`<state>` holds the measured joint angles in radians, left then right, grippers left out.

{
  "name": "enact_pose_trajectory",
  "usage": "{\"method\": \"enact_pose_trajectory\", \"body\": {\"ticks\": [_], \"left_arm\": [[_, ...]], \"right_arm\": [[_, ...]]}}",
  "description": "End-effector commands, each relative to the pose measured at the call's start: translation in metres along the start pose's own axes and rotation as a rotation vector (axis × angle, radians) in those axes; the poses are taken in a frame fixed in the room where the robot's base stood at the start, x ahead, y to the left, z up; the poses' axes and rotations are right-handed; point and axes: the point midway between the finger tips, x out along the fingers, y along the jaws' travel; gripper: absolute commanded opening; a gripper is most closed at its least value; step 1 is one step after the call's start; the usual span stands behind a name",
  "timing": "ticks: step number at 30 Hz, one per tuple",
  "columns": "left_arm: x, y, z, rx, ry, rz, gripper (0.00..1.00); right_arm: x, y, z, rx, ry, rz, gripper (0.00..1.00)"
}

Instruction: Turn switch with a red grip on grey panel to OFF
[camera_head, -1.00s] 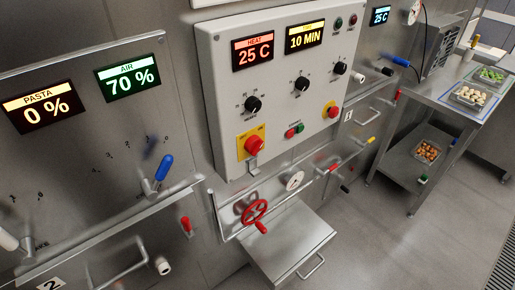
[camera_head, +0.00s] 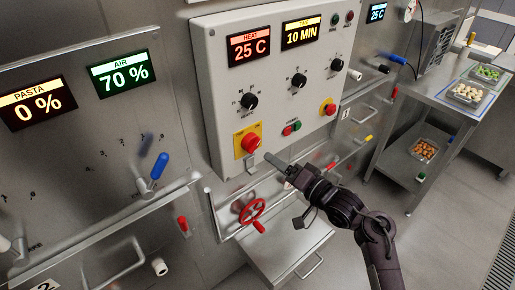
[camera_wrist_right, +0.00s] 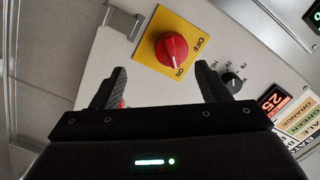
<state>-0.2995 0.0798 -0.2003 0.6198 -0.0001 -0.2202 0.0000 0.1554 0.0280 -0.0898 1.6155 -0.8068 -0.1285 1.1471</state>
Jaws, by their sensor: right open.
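The switch with a red grip (camera_head: 251,142) sits on a yellow plate at the lower left of the grey panel (camera_head: 222,70). In the right wrist view the red grip (camera_wrist_right: 171,48) is clear, with OFF and ON printed on its yellow plate (camera_wrist_right: 160,22). My right gripper (camera_head: 274,161) is in front of the panel, below and right of the switch. In the wrist view its open fingers (camera_wrist_right: 161,76) frame the space just below the grip, apart from it and with nothing between them. My left gripper is out of view.
A metal latch (camera_head: 252,160) hangs under the switch. Below are a red handwheel (camera_head: 252,211) and a steel shelf (camera_head: 290,250). A blue lever (camera_head: 160,165) stands out at left.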

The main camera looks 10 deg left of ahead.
Motion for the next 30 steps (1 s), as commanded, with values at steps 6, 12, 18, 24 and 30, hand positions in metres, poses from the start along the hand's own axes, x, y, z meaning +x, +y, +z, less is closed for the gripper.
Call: {"method": "enact_pose_trajectory", "body": {"ticks": [6,12,18,24,30], "left_arm": [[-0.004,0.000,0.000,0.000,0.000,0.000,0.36],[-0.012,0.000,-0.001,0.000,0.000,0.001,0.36],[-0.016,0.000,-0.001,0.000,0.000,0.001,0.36],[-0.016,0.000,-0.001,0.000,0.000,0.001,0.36],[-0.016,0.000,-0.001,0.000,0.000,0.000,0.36]], "right_arm": [[0.016,-0.017,-0.007,0.004,-0.002,-0.031,0.69],[0.049,-0.018,-0.007,0.004,-0.001,-0.029,0.69],[0.072,-0.017,-0.007,0.003,-0.001,-0.028,0.69],[0.078,-0.016,-0.005,0.002,-0.001,-0.026,0.69],[0.078,-0.016,-0.005,0.002,-0.001,-0.026,0.65]]}}
